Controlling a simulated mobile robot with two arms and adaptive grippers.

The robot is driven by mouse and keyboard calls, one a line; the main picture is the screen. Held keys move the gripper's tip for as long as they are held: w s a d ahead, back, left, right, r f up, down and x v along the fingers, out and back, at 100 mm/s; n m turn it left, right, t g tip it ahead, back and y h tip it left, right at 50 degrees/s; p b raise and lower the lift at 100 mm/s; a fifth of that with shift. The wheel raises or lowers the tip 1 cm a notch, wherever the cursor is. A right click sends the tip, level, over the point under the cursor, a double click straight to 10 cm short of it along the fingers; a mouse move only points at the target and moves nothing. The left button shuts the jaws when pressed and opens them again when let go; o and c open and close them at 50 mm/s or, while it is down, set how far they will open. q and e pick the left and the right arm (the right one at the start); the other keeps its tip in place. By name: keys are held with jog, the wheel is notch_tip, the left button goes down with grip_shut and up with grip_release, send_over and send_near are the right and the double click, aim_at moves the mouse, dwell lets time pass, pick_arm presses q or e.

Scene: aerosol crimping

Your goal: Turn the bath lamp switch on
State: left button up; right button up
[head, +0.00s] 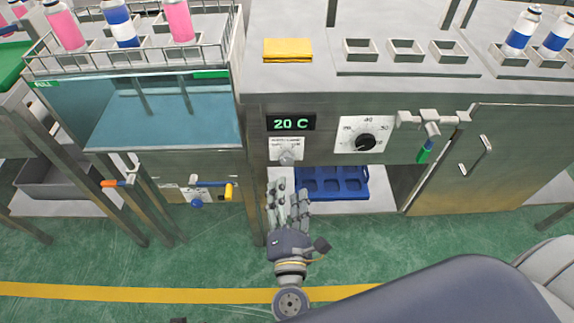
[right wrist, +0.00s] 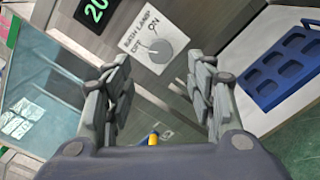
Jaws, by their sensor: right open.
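The bath lamp switch (head: 287,154) is a small grey knob on a white plate, on the cabinet front below the green 20 C display (head: 291,123). In the right wrist view the knob (right wrist: 160,50) sits on a plate lettered BATH LAMP, OFF and ON, with its lever tilted up and to the left, toward the plate's lettering. My right gripper (head: 288,192) is open and empty, just below the switch in the head view. In the right wrist view its two fingers (right wrist: 160,88) stand either side of the knob's line, with the knob beyond the tips. My left gripper is not in view.
A water bath (head: 165,112) stands left, with a yellow-handled valve (head: 229,191) below. A blue tray (head: 345,190) lies on the lower shelf. A yellow cloth (head: 288,50) lies on top.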

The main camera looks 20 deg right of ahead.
aim_at(287, 162)
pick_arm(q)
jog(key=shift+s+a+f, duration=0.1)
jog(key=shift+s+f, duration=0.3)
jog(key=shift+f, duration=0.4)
pick_arm(e)
jog(key=x, duration=0.9)
jog(key=shift+w+f, duration=0.1)
jog(key=shift+w, duration=0.1)
jog(key=shift+c, duration=0.2)
jog(key=c, duration=1)
